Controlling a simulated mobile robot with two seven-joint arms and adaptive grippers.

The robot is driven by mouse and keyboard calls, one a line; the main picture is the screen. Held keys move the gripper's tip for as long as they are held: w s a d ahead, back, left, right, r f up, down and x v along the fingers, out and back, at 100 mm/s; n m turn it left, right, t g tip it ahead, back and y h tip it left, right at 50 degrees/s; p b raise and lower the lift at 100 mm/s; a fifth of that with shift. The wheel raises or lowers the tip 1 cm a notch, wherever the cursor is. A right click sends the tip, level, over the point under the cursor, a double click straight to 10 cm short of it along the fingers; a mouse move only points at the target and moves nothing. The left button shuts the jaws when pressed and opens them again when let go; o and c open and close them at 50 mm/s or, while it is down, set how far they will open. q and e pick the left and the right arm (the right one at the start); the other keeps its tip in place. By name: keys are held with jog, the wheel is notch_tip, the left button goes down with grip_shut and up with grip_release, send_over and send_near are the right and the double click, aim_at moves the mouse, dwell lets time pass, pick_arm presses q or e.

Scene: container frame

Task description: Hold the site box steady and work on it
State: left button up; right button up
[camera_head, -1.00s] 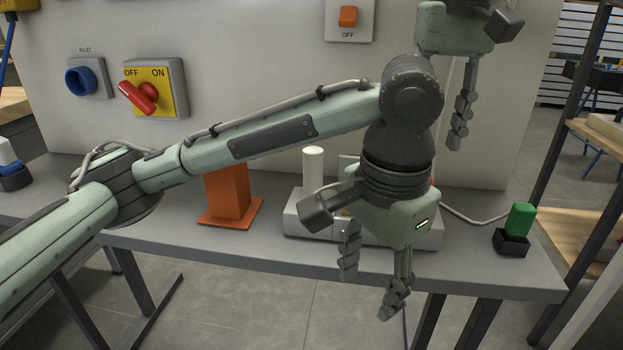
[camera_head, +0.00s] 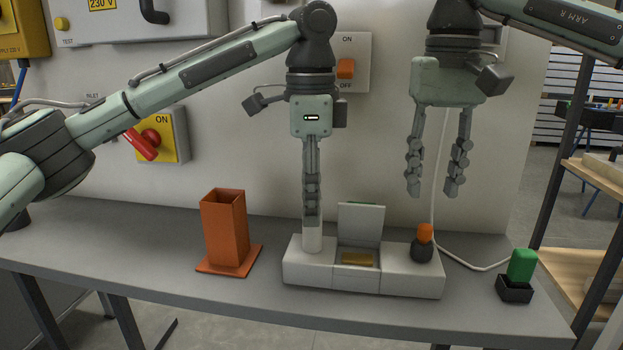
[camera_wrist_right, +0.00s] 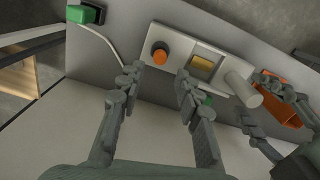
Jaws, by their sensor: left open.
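The site box (camera_head: 410,283) is a long white box on the grey bench. It has a white upright post (camera_head: 312,238) at its left end, a raised lid (camera_head: 360,222) over a middle compartment with a yellow part (camera_head: 357,258), and a black knob with an orange top (camera_head: 424,238) at its right end. My left gripper (camera_head: 312,200) points down at the post, fingers seen edge-on and overlapping its upper part; contact is unclear. My right gripper (camera_head: 433,190) is open and empty above the knob end. The right wrist view shows the orange knob (camera_wrist_right: 159,54) beyond its fingers.
An orange square holder (camera_head: 226,235) stands left of the box. A green-topped black block (camera_head: 520,268) stands at the bench's right end. A white cable runs behind the box. A wall panel carries a red-handled switch (camera_head: 140,143) and an orange switch (camera_head: 346,68).

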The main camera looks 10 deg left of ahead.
pick_arm(q)
jog(key=shift+f, duration=2.25)
grip_shut()
pick_arm(e)
jog(key=shift+o, duration=0.6)
